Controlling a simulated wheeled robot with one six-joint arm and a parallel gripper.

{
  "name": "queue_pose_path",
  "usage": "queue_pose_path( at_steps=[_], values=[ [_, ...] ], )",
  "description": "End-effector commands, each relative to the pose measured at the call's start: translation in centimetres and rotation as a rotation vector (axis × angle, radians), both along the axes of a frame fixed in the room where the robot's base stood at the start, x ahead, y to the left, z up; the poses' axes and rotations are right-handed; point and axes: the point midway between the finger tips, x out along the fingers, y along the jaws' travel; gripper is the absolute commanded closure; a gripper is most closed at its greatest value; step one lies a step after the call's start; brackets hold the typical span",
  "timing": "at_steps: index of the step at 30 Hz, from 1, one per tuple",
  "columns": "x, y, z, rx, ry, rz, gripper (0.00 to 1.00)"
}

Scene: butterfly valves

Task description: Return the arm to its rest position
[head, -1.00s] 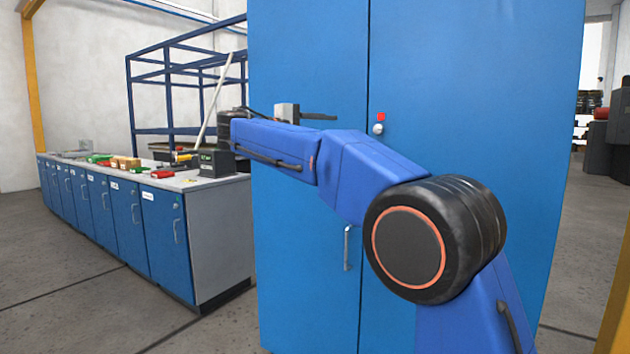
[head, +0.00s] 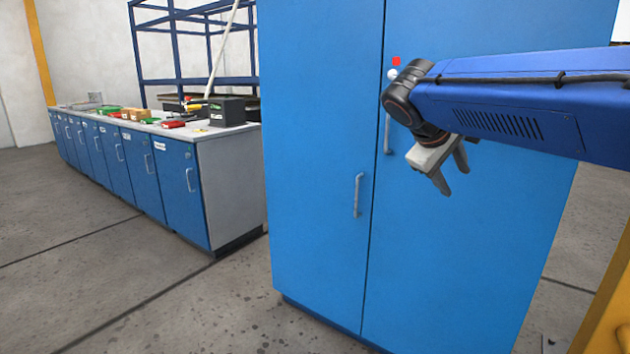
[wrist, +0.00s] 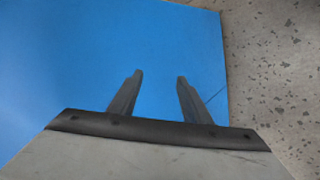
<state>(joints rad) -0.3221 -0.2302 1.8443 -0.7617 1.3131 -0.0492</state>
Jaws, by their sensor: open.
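My arm reaches in from the right edge of the head view, its blue forearm in front of the cabinet. My gripper (head: 455,183) hangs from the dark wrist and points downward. Its two fingers are apart with nothing between them. In the wrist view my gripper (wrist: 158,84) shows both fingers spread, with blue cabinet surface behind them and speckled floor to the right. No valve is visible in either view.
A tall blue two-door cabinet (head: 317,130) with grey handles stands close behind my gripper. A low workbench (head: 185,185) with several coloured items and a dark box (head: 228,112) runs along the left. Concrete floor (head: 120,290) is open at lower left. A yellow structure (head: 610,310) is at lower right.

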Motion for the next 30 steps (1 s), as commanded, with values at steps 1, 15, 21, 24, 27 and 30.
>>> queue_pose_path(
  at_steps=[1, 15, 21, 24, 27, 30],
  values=[
    [-2.0, -0.8, -1.3, 0.043, 0.005, -0.014, 0.56],
    [-17.9, -1.5, -15.3, 0.488, -0.003, -0.153, 0.56],
    [-23.3, -0.1, -20.9, 0.667, -0.04, -0.233, 0.56],
    [-25.1, 0.6, -23.0, 0.733, -0.058, -0.267, 0.56],
    [-26.2, 1.1, -24.3, 0.775, -0.071, -0.29, 0.56],
    [-26.7, 1.3, -25.0, 0.798, -0.079, -0.302, 0.56]
  ],
)
